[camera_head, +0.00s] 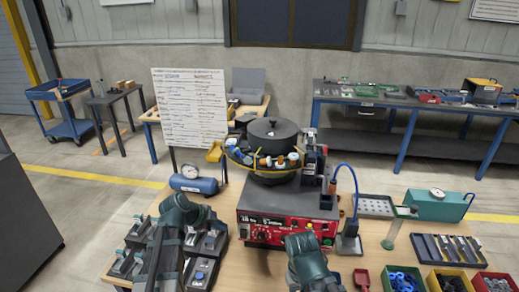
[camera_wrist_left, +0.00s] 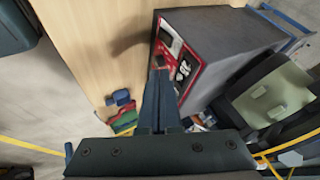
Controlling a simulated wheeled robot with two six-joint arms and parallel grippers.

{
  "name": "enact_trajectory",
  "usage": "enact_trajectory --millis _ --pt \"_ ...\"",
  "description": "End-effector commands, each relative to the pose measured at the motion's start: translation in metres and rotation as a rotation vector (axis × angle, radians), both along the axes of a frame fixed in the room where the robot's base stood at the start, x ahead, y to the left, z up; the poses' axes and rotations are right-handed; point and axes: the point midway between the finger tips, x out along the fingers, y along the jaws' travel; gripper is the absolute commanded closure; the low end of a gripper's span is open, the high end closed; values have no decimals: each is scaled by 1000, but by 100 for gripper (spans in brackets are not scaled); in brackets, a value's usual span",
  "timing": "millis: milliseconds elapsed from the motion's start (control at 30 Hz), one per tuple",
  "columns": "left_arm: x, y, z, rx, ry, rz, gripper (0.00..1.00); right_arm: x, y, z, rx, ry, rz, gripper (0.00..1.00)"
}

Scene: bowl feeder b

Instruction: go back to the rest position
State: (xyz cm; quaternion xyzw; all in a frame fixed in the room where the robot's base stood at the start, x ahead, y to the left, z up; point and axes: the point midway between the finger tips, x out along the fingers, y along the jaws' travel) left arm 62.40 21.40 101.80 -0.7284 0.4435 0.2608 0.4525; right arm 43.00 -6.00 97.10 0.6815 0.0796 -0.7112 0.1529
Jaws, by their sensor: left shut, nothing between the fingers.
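My left arm comes in from the lower left in the head view, over the small dark fixtures on the table. Its left gripper (camera_head: 213,222) is small and hard to make out there, left of the red-fronted feeder base (camera_head: 285,232). In the left wrist view the left gripper (camera_wrist_left: 160,78) is shut and empty, its fingers together. The grey side and red panel of the feeder base (camera_wrist_left: 215,45) lie beyond and right of the fingertips.
The black bowl feeder (camera_head: 272,133) stands on the base. A blue air tank (camera_head: 193,184) and white board (camera_head: 190,108) stand behind my left arm. Coloured bins (camera_head: 403,279), a tool tray (camera_head: 448,249) and a teal box (camera_head: 437,205) are on the right. Bare tabletop (camera_wrist_left: 95,45) shows beside the base.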

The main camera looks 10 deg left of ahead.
Motion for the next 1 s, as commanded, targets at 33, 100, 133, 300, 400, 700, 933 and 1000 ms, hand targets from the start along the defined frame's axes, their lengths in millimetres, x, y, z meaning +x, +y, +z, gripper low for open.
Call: enact_trajectory --millis 33,100,133,300,400,700,933,1000 --pt "-4 -7 -2 -5 21 6 100 0 0 0 0 0 0 50" --pt "-12 -22 -6 -15 79 33 100 0 0 0 0 0 0 50" --pt "-18 -31 -9 -19 115 52 100 0 0 0 0 0 0 50" --pt "-63 -85 -28 -15 372 235 100 0 0 0 0 0 0 50" --pt "-93 -110 -37 20 504 385 100 0 0 0 0 0 0 50" --pt "-169 -148 -48 164 680 884 100 0 0 0 0 0 0 50" --pt "-192 -153 -47 209 668 1101 100 0 0 0 0 0 0 50" --pt "-194 -153 -47 212 665 1126 100 0 0 0 0 0 0 50"
